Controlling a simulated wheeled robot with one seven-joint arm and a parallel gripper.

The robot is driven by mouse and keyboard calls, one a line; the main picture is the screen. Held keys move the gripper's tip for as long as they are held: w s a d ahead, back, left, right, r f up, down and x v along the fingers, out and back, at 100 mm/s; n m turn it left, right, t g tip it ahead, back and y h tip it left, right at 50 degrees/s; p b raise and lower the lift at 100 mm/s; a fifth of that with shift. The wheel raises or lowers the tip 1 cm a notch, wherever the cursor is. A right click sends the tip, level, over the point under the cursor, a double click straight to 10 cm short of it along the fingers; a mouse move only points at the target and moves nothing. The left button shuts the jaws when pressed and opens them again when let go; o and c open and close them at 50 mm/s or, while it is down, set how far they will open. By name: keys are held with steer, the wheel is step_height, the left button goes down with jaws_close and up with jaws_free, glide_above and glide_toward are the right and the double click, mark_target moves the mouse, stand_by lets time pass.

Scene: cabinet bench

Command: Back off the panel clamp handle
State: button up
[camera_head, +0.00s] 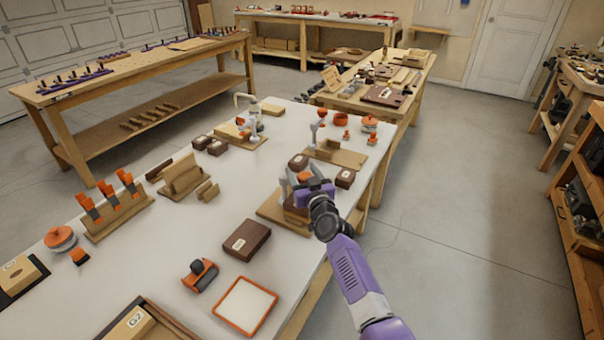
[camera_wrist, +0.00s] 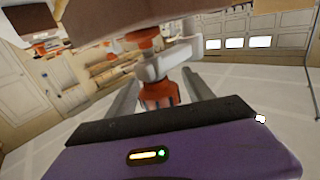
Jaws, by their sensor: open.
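A toggle clamp with a pale grey body (camera_head: 284,186) stands on a wooden base (camera_head: 272,208) at the table's right edge, partly hidden by my gripper. In the wrist view its pale linkage (camera_wrist: 168,62) leads to an orange handle grip (camera_wrist: 160,95). My purple gripper (camera_head: 312,190) is at this clamp. In the wrist view my gripper (camera_wrist: 160,92) is open, with one grey finger on each side of the orange handle. I see a gap beside the handle and cannot tell whether either finger touches it. No label names this clamp.
Two more clamp fixtures stand behind, one with a pale handle (camera_head: 252,115) and one with an orange top (camera_head: 320,122). Dark brown blocks (camera_head: 345,178) sit nearby. A brown box (camera_head: 247,240) and an orange-rimmed tray (camera_head: 244,306) lie in front. Floor right of the table is clear.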

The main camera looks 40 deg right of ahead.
jaws_close()
steer(key=n+y+b, duration=0.1)
steer(key=b, duration=0.4)
steer(key=shift+f+t, duration=0.3)
steer(key=shift+f, duration=0.1)
steer(key=y+b, duration=0.1)
steer(key=b, duration=0.1)
steer(key=n+y+b, duration=0.1)
steer(key=b, duration=0.2)
steer(key=n+y+b, duration=0.1)
steer(key=b, duration=0.2)
steer(key=shift+a+t, duration=0.25)
steer(key=shift+t, duration=0.05)
steer(key=n+y+b, duration=0.2)
steer(key=y+b, duration=0.1)
steer(key=b, duration=0.3)
steer(key=a+n+y+b, duration=0.1)
steer(key=n+y+b, duration=0.1)
steer(key=b, duration=0.4)
steer(key=shift+r+y, duration=0.1)
steer(key=shift+y, duration=0.8)
steer(key=n+y+b, duration=0.1)
steer(key=b, duration=0.1)
steer(key=n+g+y+b, duration=0.1)
steer(key=y+b, duration=0.1)
steer(key=shift+a+r, duration=0.15)
steer(key=shift+a, duration=0.15)
steer(key=shift+r+y, duration=0.1)
steer(key=shift+y, duration=0.2)
